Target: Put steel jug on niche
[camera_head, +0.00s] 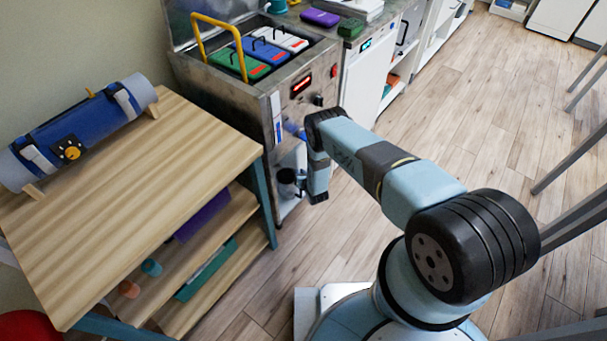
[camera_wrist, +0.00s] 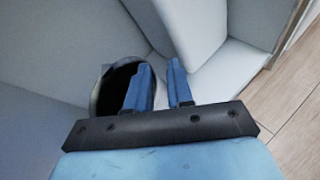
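The steel jug (camera_head: 287,182) is a small dark-looking vessel at the low opening in the front of the steel unit, which I take for the niche (camera_head: 296,158). In the wrist view the jug (camera_wrist: 101,98) shows as a round rim with a dark mouth, among pale grey walls. My gripper (camera_head: 302,185) is beside the jug, on its right. In the wrist view my gripper (camera_wrist: 160,72) has two blue fingers with a narrow gap; the left one overlaps the mouth. Nothing is clearly seen between them, and no handle shows. Whether the fingers touch the jug is unclear.
A wooden table (camera_head: 160,165) with lower shelves stands left, close to the unit, bearing a blue roll (camera_head: 80,130). The steel unit (camera_head: 240,95) holds coloured packs and a yellow handle on top. Grey bars (camera_head: 570,165) stand at right. The wooden floor (camera_head: 460,120) between is clear.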

